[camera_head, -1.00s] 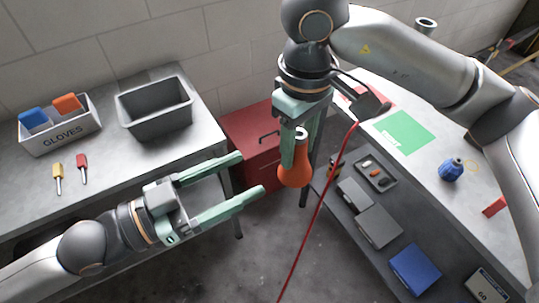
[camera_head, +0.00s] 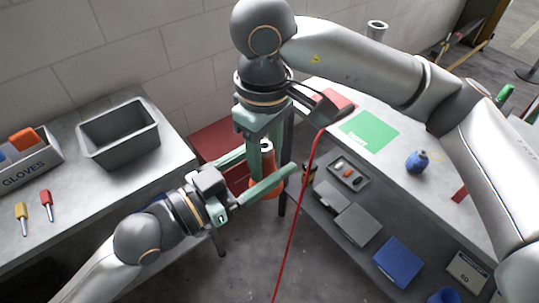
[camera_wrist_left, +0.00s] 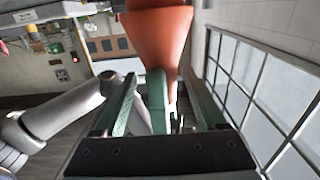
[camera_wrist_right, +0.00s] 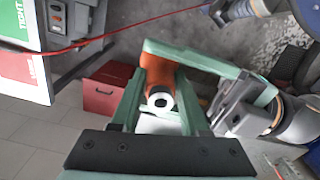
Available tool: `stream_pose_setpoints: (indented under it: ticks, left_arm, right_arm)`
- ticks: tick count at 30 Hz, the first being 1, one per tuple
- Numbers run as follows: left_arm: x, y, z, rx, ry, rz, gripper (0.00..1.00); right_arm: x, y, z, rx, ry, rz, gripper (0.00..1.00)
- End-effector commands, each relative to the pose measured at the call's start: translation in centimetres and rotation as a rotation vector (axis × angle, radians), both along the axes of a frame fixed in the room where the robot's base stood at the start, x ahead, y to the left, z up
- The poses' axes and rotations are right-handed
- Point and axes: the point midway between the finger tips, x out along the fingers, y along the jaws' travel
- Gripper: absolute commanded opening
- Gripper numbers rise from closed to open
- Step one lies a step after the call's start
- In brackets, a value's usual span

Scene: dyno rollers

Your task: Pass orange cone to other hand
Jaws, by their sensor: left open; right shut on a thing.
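The orange cone (camera_wrist_right: 130,76) hangs from my right gripper (camera_head: 262,142), which points down and is shut on the cone's narrow upper end. A white ring (camera_wrist_right: 160,99) shows at that end between the right fingers. My left gripper (camera_head: 268,169) is open and comes in from the left, its two fingers on either side of the cone. In the head view the fingers and arm hide much of the cone; its lower part (camera_head: 264,190) shows below them. In the left wrist view the cone (camera_wrist_left: 158,32) stands large ahead of the left fingers. I cannot tell whether the left fingers touch it.
A grey bin (camera_head: 118,134) and a gloves box (camera_head: 28,160) stand on the left table, with two screwdrivers (camera_head: 46,205) in front. A red cabinet (camera_head: 215,140) stands behind the grippers. A red cable (camera_head: 294,220) hangs just right of the cone. The right workbench (camera_head: 400,165) holds several items.

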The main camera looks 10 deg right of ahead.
Motion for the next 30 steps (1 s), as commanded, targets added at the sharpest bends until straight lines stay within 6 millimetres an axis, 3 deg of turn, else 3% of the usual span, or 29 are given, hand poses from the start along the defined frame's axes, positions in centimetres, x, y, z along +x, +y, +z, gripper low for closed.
stream_pose_setpoints:
  ticks: [12,30]
  left_arm:
    - [0.35,-0.67,0.00,0.001,0.000,0.000,0.73]
    - [0.22,-0.72,0.02,0.000,0.001,-0.003,0.07]
  right_arm:
    - [0.01,0.01,0.04,0.001,-0.001,0.000,0.00]
    - [0.07,0.02,0.05,0.001,-0.003,-0.002,0.00]
